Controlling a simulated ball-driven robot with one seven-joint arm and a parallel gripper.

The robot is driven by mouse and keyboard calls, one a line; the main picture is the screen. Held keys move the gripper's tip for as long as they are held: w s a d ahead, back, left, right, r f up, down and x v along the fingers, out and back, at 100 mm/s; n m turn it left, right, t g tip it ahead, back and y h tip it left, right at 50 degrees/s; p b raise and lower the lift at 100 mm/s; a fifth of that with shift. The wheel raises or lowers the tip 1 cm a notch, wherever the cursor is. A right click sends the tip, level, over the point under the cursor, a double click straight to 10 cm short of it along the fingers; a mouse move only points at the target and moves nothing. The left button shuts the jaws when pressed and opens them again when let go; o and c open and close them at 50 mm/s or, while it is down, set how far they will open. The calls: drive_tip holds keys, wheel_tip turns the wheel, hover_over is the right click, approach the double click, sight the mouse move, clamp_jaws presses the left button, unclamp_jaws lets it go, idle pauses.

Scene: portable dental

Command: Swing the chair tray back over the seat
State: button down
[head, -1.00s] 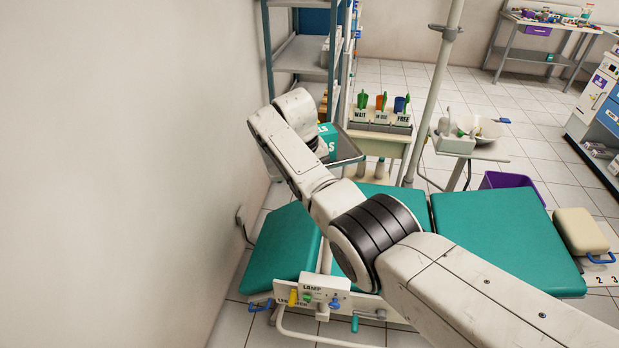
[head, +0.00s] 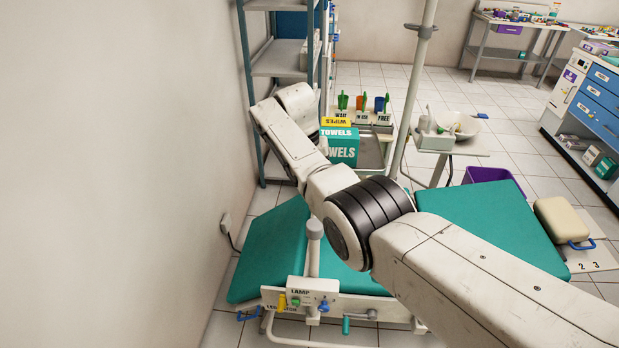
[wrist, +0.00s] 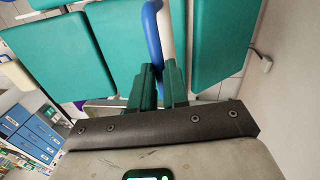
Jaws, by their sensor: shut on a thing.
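My gripper (wrist: 159,88) shows in the wrist view with its two green fingers closed around a blue handle (wrist: 153,38). A pale post or bar runs right beside the handle. The chair's green seat pads (wrist: 62,55) lie beyond it. In the head view the green chair (head: 490,222) stretches below my arm, which hides its middle and my gripper. The chair tray cannot be made out clearly in the head view now. A thin grey edge behind the fingers in the wrist view may be part of it.
A wall and a grey shelf rack (head: 283,62) stand at the left. A trolley with towel boxes (head: 341,148) and marked cups is behind the chair. A pole, a basin stand (head: 450,142) and a purple bin (head: 490,176) are near its far side. Open floor lies beyond.

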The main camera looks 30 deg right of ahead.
drive_tip(key=shift+s+d+m, duration=0.15)
drive_tip(key=shift+d+m, duration=0.1)
drive_tip(key=shift+m, duration=0.15)
drive_tip(key=shift+s+d, duration=0.1)
idle(0.3)
drive_tip(key=c, duration=1.1)
unclamp_jaws()
drive_tip(key=shift+r, duration=0.1)
drive_tip(key=r, duration=0.3)
drive_tip(key=w+a+r+b, duration=0.1)
drive_tip(key=r, duration=0.6)
drive_tip(key=shift+w+a+r, duration=0.15)
drive_tip(key=shift+a+r, duration=0.05)
drive_tip(key=shift+a, duration=0.15)
drive_tip(key=shift+f, duration=0.1)
